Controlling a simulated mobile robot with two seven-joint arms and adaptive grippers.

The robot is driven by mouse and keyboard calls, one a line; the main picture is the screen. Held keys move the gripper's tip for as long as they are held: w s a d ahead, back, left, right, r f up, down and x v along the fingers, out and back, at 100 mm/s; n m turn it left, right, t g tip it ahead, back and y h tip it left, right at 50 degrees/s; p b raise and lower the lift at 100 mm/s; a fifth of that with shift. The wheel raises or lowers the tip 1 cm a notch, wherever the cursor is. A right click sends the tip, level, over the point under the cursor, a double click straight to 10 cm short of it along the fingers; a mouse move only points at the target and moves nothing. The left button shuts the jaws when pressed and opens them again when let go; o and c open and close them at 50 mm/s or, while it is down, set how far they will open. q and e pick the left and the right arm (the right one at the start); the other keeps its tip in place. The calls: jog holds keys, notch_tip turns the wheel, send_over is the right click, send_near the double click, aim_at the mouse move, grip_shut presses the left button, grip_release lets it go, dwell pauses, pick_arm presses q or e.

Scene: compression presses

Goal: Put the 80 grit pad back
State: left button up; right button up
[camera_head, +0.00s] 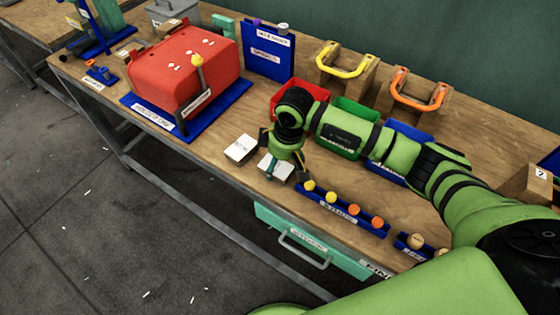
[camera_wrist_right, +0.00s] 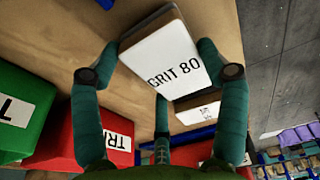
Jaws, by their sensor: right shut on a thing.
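The 80 grit pad is a white-faced block marked "GRIT 80" in the right wrist view (camera_wrist_right: 178,72). My right gripper (camera_wrist_right: 160,60) is shut on it, with teal fingers on both sides and one below. In the head view the pad (camera_head: 276,168) sits under my right gripper (camera_head: 283,168), near the front of the bench. I cannot tell whether it touches the bench. A second white-topped pad (camera_head: 241,148) lies just left of it; a similar block (camera_wrist_right: 198,109) shows beyond the held pad in the wrist view. My left gripper is not in view.
A red machine cover (camera_head: 182,68) stands on a blue mat to the left. Red (camera_head: 308,93), green (camera_head: 345,152) and blue bins are behind my right arm. A blue rack (camera_head: 345,212) of yellow and orange knobs is to the right, above a teal drawer (camera_head: 310,243).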

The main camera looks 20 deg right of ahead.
aim_at(286, 167)
jog(key=shift+f, duration=0.15)
jog(key=o, duration=1.2)
jog(key=shift+r, duration=0.3)
notch_tip(286, 167, up, 12)
jog(key=s+d+b, duration=0.1)
jog(key=b, duration=0.2)
jog(key=shift+s+f, duration=0.2)
jog(key=shift+s, duration=0.05)
jog(key=shift+d, duration=0.1)
